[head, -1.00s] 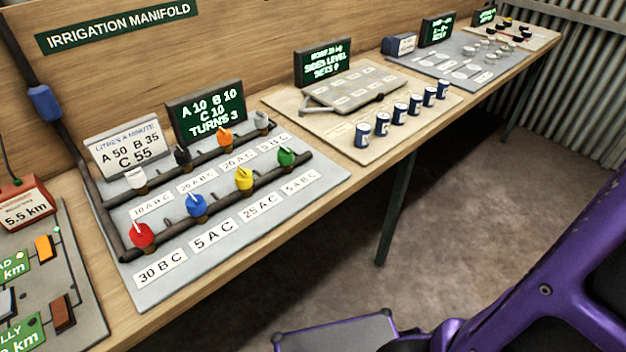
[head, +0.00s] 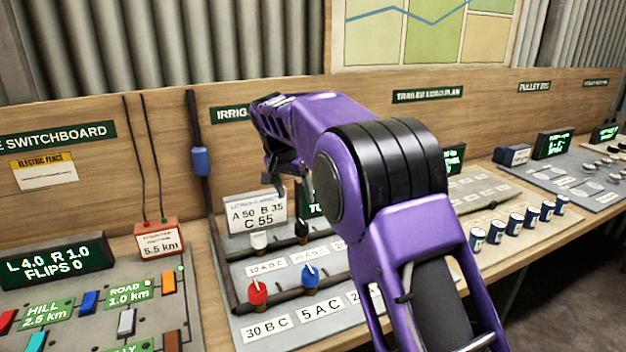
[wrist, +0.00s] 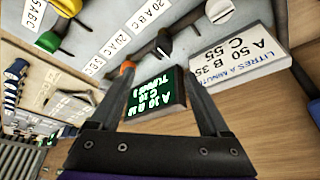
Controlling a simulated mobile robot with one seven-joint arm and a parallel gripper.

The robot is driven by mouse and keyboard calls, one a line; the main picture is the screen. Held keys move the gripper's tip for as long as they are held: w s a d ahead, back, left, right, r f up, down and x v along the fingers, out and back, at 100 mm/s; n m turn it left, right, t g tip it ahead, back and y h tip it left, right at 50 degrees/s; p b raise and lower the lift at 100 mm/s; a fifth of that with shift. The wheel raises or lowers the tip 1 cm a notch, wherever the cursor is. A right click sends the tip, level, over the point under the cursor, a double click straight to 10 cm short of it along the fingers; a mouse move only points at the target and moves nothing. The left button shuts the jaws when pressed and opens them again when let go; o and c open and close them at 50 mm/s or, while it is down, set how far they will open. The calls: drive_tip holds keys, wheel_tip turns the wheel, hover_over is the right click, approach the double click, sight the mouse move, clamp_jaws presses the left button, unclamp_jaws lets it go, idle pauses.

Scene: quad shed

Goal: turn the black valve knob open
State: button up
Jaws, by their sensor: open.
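The black valve knob (head: 301,230) stands on a pipe of the manifold board, between the white knob (head: 259,241) and parts hidden by my arm. In the wrist view the black knob (wrist: 165,43) lies just beyond my fingertips, roughly between them in the picture. My gripper (wrist: 158,66) is open and empty, with a finger on each side. In the head view my gripper (head: 287,182) hangs above and behind the knob, apart from it. The green display (wrist: 152,95) reads A 10, B 10, C 10, turns 3; my arm hides most of it in the head view.
The litres card (head: 257,213) stands behind the white knob. Red (head: 258,291) and blue (head: 310,276) knobs sit on the front pipe. An orange knob (wrist: 124,74) and a yellow knob (wrist: 49,41) show in the wrist view. A switchboard (head: 60,310) is at the left.

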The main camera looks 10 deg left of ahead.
sight(301, 222)
drive_tip(key=x, duration=1.2)
drive_tip(key=shift+w+a+f+b, duration=0.15)
drive_tip(key=shift+a+f+b, duration=0.15)
drive_tip(key=shift+a+b, duration=0.1)
clamp_jaws()
